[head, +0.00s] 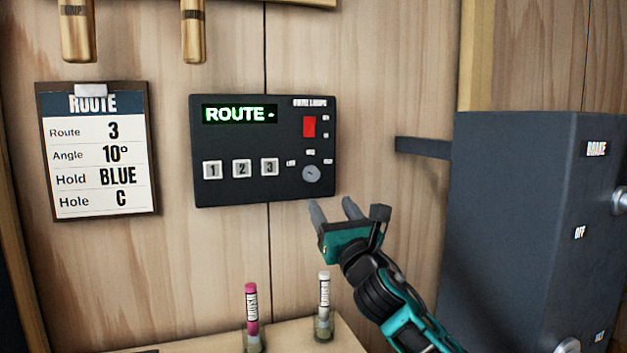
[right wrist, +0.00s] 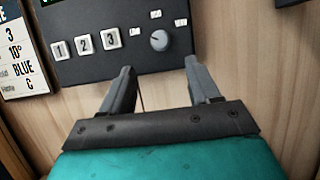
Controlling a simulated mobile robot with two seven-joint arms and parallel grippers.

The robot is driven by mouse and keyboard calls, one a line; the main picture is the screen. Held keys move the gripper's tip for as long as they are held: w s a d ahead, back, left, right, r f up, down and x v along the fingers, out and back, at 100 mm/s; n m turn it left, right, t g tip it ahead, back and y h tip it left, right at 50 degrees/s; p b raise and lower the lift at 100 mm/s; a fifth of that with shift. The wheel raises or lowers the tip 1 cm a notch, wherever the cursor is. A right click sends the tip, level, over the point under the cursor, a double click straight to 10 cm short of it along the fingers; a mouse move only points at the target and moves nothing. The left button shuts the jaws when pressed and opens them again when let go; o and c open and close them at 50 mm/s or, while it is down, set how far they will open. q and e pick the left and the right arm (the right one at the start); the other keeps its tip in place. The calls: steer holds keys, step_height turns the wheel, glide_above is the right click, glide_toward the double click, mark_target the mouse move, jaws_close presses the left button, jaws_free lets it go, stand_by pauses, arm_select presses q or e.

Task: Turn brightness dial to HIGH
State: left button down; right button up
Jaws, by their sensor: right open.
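The brightness dial (head: 312,173) is a small round grey knob at the lower right of a black control panel (head: 240,190). Three small labels sit to its left, above and right; they are too blurred to read. In the right wrist view the dial (right wrist: 159,40) has a dark pointer mark toward its upper left. My right gripper (head: 334,207) is open and empty, just below the dial and apart from it. In the right wrist view its fingertips (right wrist: 158,66) point up toward the panel's lower edge. My left gripper is not in view.
The panel also holds a red switch (head: 309,127), buttons 1, 2 and 3 (head: 242,169) and a display (head: 238,114) reading "ROUTE -". A route card (head: 100,187) hangs left. A pink marker (head: 251,302) and white marker (head: 324,290) stand below. A dark brake box (head: 520,200) stands right.

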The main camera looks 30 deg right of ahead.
mark_target(314, 177)
steer(key=p+x, duration=0.1)
steer(key=x, duration=0.9)
steer(key=shift+w+f, duration=0.1)
steer(key=c, duration=1)
